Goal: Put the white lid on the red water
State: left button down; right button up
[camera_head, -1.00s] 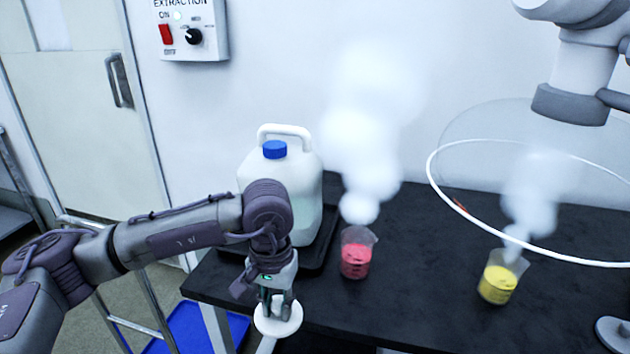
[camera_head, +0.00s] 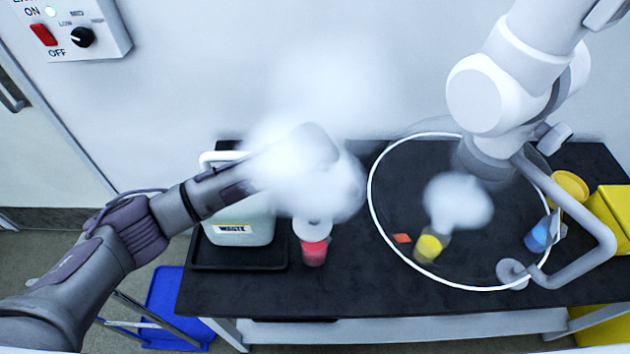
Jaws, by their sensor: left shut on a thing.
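The red water (camera_head: 314,254) is in a clear beaker on the black table. The white lid (camera_head: 312,230) shows as a pale disc over the beaker's mouth; I cannot tell whether it touches the rim. My left arm reaches in from the left above it. My left gripper (camera_head: 315,207) is mostly hidden by white vapour, directly above the lid, and is shut on it. My right gripper is not in view.
A waste jug (camera_head: 240,226) stands in a black tray (camera_head: 238,262) left of the beaker. A clear round hood with a white rim (camera_head: 371,205) hangs at right over a yellow beaker (camera_head: 428,248) and a blue one (camera_head: 538,237). Yellow bins (camera_head: 612,215) stand far right.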

pick_arm(q)
jog(key=shift+d+r, duration=0.1)
jog(key=shift+d, duration=0.1)
jog(key=shift+s+f+b, duration=0.2)
jog(key=shift+f+b, duration=0.25)
jog(key=shift+f, duration=0.1)
jog(key=shift+w+f+b, duration=0.1)
jog(key=shift+f+b, duration=0.85)
jog(key=shift+f, duration=0.95)
jog(key=shift+b, duration=0.45)
jog(key=shift+f, duration=0.1)
jog(key=shift+f+b, duration=0.65)
jog(key=shift+b, duration=0.3)
jog(key=shift+f, duration=0.15)
jog(key=shift+f+b, duration=0.3)
jog(key=shift+b, duration=0.3)
